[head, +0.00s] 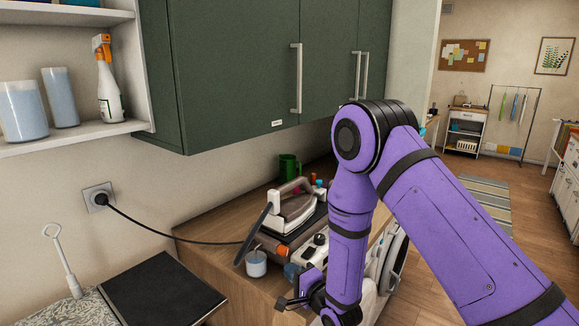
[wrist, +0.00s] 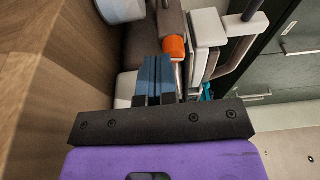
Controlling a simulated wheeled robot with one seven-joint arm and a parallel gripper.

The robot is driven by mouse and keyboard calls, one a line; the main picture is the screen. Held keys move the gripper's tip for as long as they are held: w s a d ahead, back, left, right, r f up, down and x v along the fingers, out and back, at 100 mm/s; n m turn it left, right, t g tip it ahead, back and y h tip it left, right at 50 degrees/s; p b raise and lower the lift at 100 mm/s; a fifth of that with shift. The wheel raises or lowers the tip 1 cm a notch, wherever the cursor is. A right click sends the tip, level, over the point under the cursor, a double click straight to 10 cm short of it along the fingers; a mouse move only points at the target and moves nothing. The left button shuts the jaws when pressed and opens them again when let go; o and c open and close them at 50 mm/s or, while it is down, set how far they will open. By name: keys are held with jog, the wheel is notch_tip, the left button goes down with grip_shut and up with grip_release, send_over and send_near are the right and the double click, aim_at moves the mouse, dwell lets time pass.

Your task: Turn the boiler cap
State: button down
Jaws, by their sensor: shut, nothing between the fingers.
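The steam iron (head: 296,208) rests on its boiler base (head: 287,241) on the wooden counter. An orange cap (head: 283,251), which looks like the boiler cap, sticks out of the base's front side. In the wrist view the orange cap (wrist: 174,48) lies just ahead of my fingertips, slightly right of their middle. My gripper (head: 292,272) is below and in front of the cap in the head view. Its blue fingers (wrist: 158,66) are shut and empty. Whether the fingertips touch the cap cannot be told.
A light-blue candle or jar (head: 256,263) stands left of the cap. A black cord (head: 170,238) runs from the wall socket to the boiler. A white control part (head: 313,252) is at the right. Green cabinets (head: 230,70) hang above.

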aim_at(283, 250)
jog(key=shift+s+d, duration=0.7)
jog(key=shift+d, duration=0.25)
jog(key=shift+d, duration=0.1)
jog(key=shift+d+r, duration=0.1)
jog(key=shift+d, duration=0.15)
jog(key=shift+s+d+r, duration=0.1)
jog(key=shift+d+r, duration=0.05)
jog(key=shift+r, duration=0.6)
jog(key=shift+w+a, duration=1)
jog(key=shift+a, duration=0.3)
jog(key=shift+w+a, duration=1)
jog(key=shift+a, duration=0.25)
jog(key=shift+a+r, duration=0.1)
jog(key=shift+w+a+r, duration=0.1)
jog(key=shift+w+r, duration=0.05)
jog(key=shift+f, duration=0.35)
jog(key=shift+s+a, duration=0.1)
jog(key=shift+s, duration=0.1)
